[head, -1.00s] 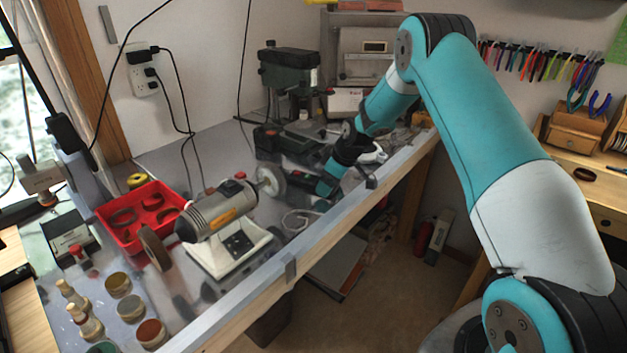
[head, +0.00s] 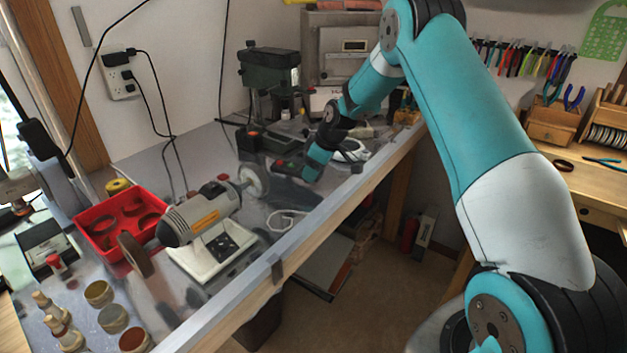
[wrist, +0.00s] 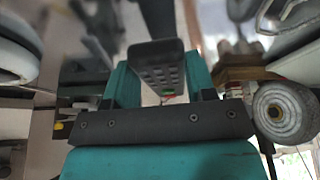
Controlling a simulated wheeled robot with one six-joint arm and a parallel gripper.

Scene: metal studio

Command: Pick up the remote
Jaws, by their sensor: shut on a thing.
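The remote (wrist: 163,66) is a dark slab with rows of small buttons on its face. In the wrist view it stands between the two teal fingers of my gripper (wrist: 163,84), which is shut on it. Its lower part is partly hidden by the dark bar of the gripper. In the head view my arm reaches down over the back part of the workbench, near the grinder's wheel.
A green drill press (head: 268,72) stands behind. Floor lies open right of the bench's front edge.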

